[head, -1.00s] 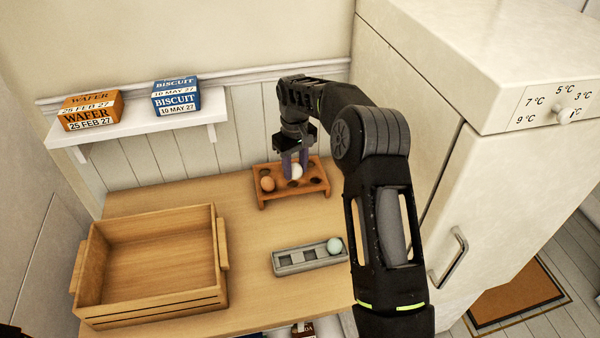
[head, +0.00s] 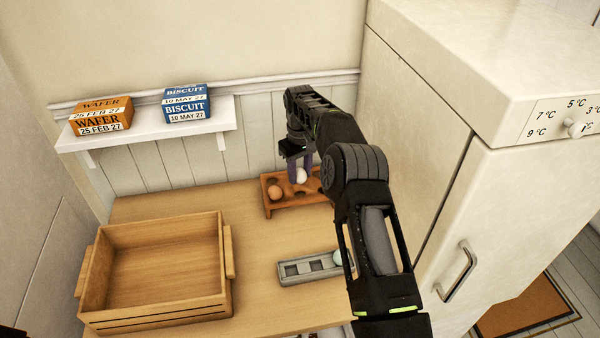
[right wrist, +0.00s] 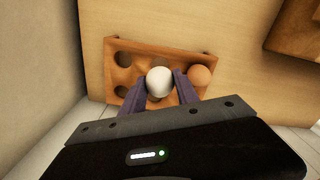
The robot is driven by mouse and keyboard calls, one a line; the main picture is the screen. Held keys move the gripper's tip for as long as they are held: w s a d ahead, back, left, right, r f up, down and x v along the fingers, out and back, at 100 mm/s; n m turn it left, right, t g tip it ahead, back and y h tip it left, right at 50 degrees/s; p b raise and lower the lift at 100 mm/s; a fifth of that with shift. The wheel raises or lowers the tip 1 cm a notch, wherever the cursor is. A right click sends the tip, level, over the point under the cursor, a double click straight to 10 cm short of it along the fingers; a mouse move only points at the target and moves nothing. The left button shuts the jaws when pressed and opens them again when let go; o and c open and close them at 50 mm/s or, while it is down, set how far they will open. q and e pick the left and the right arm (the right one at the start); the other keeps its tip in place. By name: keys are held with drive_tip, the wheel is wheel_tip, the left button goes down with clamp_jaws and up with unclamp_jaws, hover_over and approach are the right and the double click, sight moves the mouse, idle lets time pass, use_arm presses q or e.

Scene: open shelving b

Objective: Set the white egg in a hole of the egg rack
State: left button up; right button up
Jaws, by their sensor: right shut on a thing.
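The white egg (head: 301,175) is between the fingers of my right gripper (head: 300,170), which is shut on it. In the right wrist view the egg (right wrist: 159,81) shows between the two purple fingertips (right wrist: 159,88), over the middle of the egg rack. The orange-brown egg rack (head: 284,209) stands at the back of the table by the wall; it also fills the middle of the right wrist view (right wrist: 160,48). I cannot tell whether the egg touches the rack. A brown egg (head: 276,193) sits in a hole at the rack's left front. Several other holes are empty. My left gripper is not visible.
A grey tray (head: 300,277) holds a pale blue egg (head: 338,258), partly behind my right arm. A wooden crate (head: 226,250) stands at the left. A shelf (head: 150,139) holds a wafer box (head: 101,116) and a biscuit box (head: 187,104). A fridge (head: 440,120) stands at right.

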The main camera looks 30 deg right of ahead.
drive_tip(key=shift+f, duration=0.1)
drive_tip(key=shift+f, duration=0.4)
drive_tip(key=shift+f+b, duration=1.7)
drive_tip(key=shift+f, duration=0.65)
idle(1.6)
drive_tip(key=o, duration=0.9)
drive_tip(key=shift+c, duration=0.2)
